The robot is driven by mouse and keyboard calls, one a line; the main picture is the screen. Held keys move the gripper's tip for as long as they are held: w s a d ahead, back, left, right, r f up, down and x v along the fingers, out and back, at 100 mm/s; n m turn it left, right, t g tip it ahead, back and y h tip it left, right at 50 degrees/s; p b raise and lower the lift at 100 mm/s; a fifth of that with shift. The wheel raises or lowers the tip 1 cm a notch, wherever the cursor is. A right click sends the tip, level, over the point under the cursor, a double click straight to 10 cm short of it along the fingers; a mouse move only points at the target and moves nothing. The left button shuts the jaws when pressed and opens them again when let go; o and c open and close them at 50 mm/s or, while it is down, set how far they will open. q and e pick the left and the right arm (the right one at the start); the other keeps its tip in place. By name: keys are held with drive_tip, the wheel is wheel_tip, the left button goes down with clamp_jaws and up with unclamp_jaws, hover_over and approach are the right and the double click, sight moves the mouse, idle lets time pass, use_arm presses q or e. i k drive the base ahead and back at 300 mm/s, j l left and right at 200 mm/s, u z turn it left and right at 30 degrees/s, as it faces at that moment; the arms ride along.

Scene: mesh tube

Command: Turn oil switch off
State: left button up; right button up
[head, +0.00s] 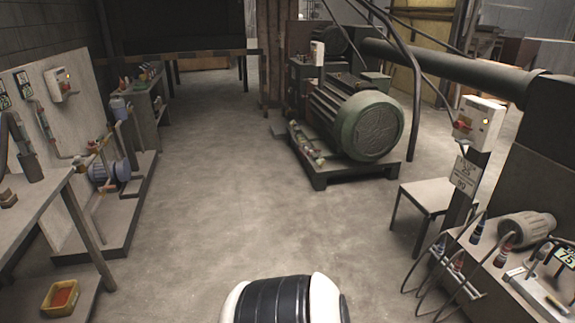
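Three white switch boxes are in view, and I cannot tell which is the oil switch. One box (480,121) with a red knob stands on a dark post at the right. A second box (58,85) with a small red part is on the grey panel at the left. A third box (317,50) stands by the large green motor (357,117) in the middle back. The knob positions are too small to read. Neither of my grippers is in view; only a black and white part of my own body shows at the bottom.
A workbench (35,206) stands at the left, with a yellow bin (62,297) low beneath it. A stool (425,197) and a bench (475,262) with cables and a small motor (527,228) are at the right. The concrete floor (225,195) between is clear.

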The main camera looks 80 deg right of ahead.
sight(458, 125)
drive_tip(key=z, duration=4.25)
